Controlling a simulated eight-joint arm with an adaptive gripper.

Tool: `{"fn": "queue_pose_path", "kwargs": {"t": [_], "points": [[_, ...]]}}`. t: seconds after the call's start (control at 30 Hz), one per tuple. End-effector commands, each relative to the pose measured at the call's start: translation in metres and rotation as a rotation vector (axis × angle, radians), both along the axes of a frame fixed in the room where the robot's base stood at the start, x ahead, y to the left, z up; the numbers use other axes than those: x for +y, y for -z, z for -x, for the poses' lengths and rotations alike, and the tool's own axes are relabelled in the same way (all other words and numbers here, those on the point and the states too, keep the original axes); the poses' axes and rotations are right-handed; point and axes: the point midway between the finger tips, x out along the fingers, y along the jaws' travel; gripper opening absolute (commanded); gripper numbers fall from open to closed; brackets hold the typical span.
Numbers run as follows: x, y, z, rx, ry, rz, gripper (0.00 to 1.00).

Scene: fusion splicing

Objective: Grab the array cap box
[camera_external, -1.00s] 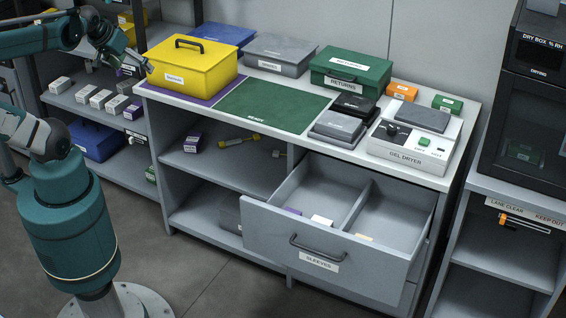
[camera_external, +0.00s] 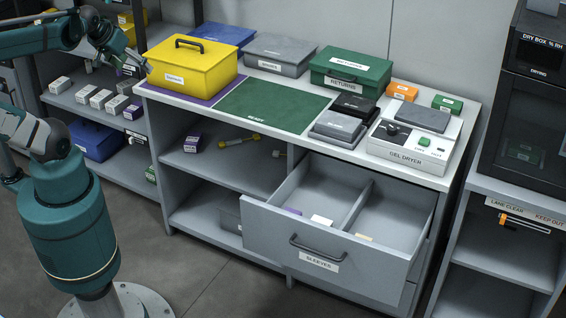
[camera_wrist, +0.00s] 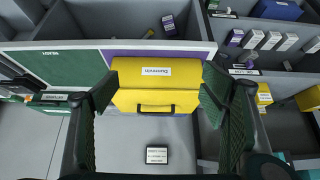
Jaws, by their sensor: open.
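My gripper (camera_wrist: 157,92) is open, its two dark ridged fingers at either side of the wrist view, with nothing held between them. In the outside view my gripper (camera_external: 136,68) is just left of the yellow lidded box (camera_external: 192,75) on the counter. The yellow box also shows in the wrist view (camera_wrist: 155,88), its black handle toward the bottom. A small dark box with a white label (camera_wrist: 157,155) lies below it in the wrist view. No legible label says array cap, so I cannot tell which box it is.
The counter holds a green mat (camera_external: 272,108), grey box (camera_external: 280,54), green returns box (camera_external: 350,72) and gel dryer (camera_external: 410,150). The sleeves drawer (camera_external: 320,245) stands open. Small white boxes (camera_external: 102,98) line the left shelf. A purple-labelled box (camera_external: 193,143) sits under the counter.

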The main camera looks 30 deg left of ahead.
Motion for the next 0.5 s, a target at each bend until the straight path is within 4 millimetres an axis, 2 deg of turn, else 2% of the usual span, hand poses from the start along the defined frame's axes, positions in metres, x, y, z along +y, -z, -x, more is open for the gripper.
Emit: {"fn": "queue_pose_path", "kwargs": {"t": [0.27, 0.5], "points": [[0.0, -0.006, 0.0, 0.0, 0.0, 0.0, 0.72], [0.0, -0.03, 0.0, 0.0, 0.0, 0.0, 0.72]]}}
